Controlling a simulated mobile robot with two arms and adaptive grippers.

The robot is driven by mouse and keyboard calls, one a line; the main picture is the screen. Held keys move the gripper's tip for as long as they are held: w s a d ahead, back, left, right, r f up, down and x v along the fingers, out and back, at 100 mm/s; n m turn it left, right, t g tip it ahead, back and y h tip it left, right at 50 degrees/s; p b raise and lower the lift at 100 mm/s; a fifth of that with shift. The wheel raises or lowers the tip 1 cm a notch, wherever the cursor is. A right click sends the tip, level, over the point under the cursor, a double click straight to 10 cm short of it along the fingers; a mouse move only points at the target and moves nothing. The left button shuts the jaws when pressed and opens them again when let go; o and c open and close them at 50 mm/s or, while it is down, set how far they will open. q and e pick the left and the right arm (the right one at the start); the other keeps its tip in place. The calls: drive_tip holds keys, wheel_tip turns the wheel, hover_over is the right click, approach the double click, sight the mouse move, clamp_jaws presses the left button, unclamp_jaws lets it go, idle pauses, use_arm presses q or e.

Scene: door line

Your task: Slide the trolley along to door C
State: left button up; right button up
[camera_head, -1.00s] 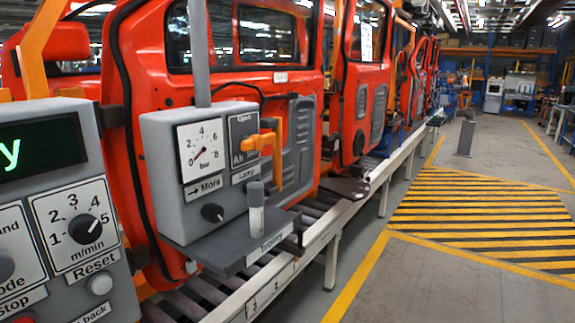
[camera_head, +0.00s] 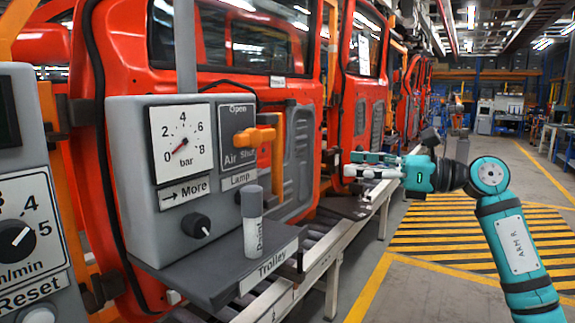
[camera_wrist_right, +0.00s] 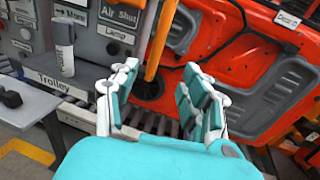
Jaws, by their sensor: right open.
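The trolley (camera_head: 208,284) is a dark grey shelf with a "Trolley" label on its front edge, below a grey box with a gauge. It also shows at the left of the right wrist view (camera_wrist_right: 85,72). An orange upright bar (camera_head: 277,158) stands at the box's right side, and in the right wrist view (camera_wrist_right: 161,40) it is just beyond my fingers. My right gripper (camera_head: 350,166) is open and empty, right of the trolley, fingers pointing left in the head view. Its fingers also show in the right wrist view (camera_wrist_right: 157,88). My left gripper is out of view. I see no door C label.
A paint marker (camera_head: 252,222) stands upright on the shelf. Red doors (camera_head: 358,100) line the left side behind a pale roller rail (camera_head: 333,245). A control box (camera_head: 30,220) stands at the left. The striped floor area (camera_head: 420,235) at the right is clear.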

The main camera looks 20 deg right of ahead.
drive_tip(key=p, duration=0.2)
approach(273, 162)
drive_tip(key=p+x, duration=0.1)
drive_tip(key=x, duration=0.2)
drive_tip(key=p+x, duration=0.1)
drive_tip(key=x, duration=0.2)
drive_tip(key=w+p+x, duration=0.1)
drive_tip(key=x, duration=0.2)
drive_tip(key=shift+w+d+r, duration=0.1)
drive_tip(key=shift+w+r, duration=0.05)
drive_tip(key=shift+w, duration=0.05)
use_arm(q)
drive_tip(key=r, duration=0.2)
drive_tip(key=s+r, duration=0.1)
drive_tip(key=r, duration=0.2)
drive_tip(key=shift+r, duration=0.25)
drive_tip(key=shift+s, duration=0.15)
use_arm(e)
drive_tip(key=shift+c, duration=0.7)
clamp_jaws()
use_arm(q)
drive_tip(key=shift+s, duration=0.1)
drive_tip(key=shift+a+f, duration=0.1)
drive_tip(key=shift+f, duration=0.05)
use_arm(e)
drive_tip(key=shift+w+a+f, duration=0.3)
drive_tip(key=shift+w+f, duration=0.05)
